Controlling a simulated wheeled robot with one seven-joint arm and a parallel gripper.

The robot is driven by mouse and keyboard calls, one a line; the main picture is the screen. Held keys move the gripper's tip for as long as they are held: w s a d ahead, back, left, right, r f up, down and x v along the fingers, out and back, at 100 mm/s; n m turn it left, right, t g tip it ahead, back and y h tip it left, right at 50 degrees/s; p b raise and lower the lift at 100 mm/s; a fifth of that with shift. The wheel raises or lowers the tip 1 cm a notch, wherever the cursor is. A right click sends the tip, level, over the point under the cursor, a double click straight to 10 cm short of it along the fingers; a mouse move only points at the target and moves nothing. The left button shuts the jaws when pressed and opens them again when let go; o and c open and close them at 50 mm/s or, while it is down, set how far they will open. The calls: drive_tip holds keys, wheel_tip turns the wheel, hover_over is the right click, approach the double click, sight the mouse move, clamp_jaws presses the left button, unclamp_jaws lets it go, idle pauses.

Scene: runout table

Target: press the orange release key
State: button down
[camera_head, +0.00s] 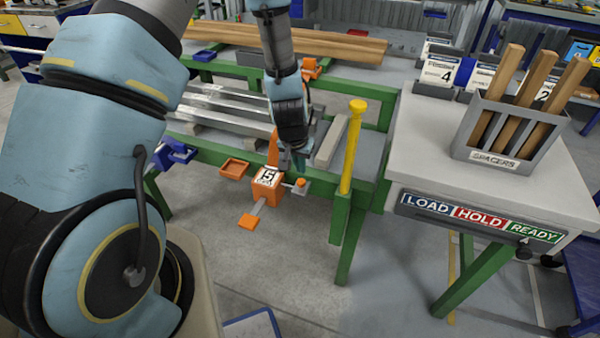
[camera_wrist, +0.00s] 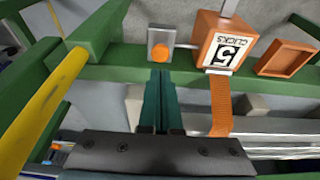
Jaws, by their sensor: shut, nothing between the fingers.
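The orange release key (camera_head: 301,182) is a small round button on a grey block fixed to the green table rail, right of an orange box (camera_head: 266,185) marked "5 CLICKS". In the wrist view, the key (camera_wrist: 161,52) faces the camera on its grey block, beside the orange box (camera_wrist: 222,42). My gripper (camera_head: 298,168) points down just above the key. In the wrist view my gripper (camera_wrist: 160,74) has its teal fingers together and empty, the tips just below the key in the picture. I cannot tell whether they touch it.
An orange strap (camera_wrist: 220,105) runs from the box over metal bars (camera_head: 225,105) on the table. A yellow-topped post (camera_head: 354,140) stands close right of my gripper. An orange lever (camera_head: 249,221) sticks out below the box. A spacer rack (camera_head: 505,135) stands on the right cabinet.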

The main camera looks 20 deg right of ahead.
sight(300, 182)
drive_tip(key=shift+f, duration=1.55)
drive_tip(key=shift+f, duration=0.1)
drive_tip(key=shift+s+a+f+b, duration=0.15)
drive_tip(key=shift+f+b, duration=0.6)
drive_tip(key=shift+f, duration=0.4)
wheel_tip(300, 182, up, 6)
drive_tip(key=p, duration=0.4)
drive_tip(key=shift+f, duration=0.2)
drive_tip(key=b+v, duration=0.2)
drive_tip(key=v, duration=0.7)
